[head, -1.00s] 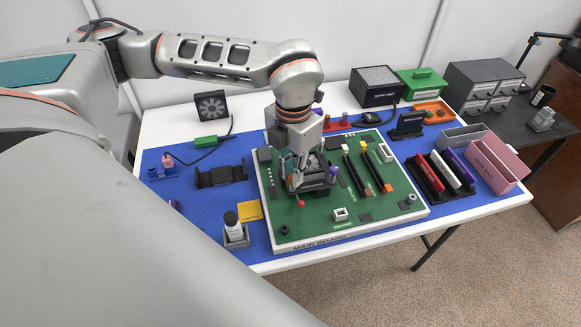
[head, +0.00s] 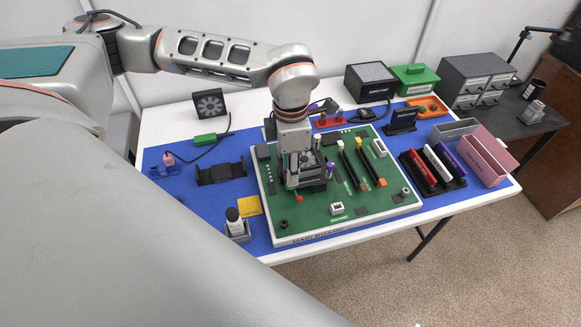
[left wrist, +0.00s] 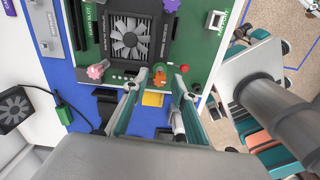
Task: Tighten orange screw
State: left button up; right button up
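The orange screw (left wrist: 160,78) shows in the left wrist view at the edge of the black fan cooler (left wrist: 130,40), with the fingers of my left gripper (left wrist: 161,82) on either side of it. The fingers look apart, with a gap beside the screw. In the head view my left gripper (head: 291,182) points down at the cooler's front left corner on the green main board (head: 300,222), and it hides the screw. A pink screw (left wrist: 97,70) and a purple screw (left wrist: 171,5) stand at other cooler corners. My right gripper is not in view.
A red-tipped lever (head: 299,198) stands close to the gripper. Upright memory sticks (head: 358,165) rise to its right. A black bracket (head: 220,173), a yellow square (head: 249,205) and a bottle in a holder (head: 236,225) lie to the left. Blue mat is free between them.

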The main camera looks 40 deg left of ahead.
pick_arm(q)
notch_tip(320, 180, up, 6)
jog(key=p, duration=0.3)
jog(key=shift+p, duration=0.4)
notch_tip(320, 180, up, 12)
dwell(0.4)
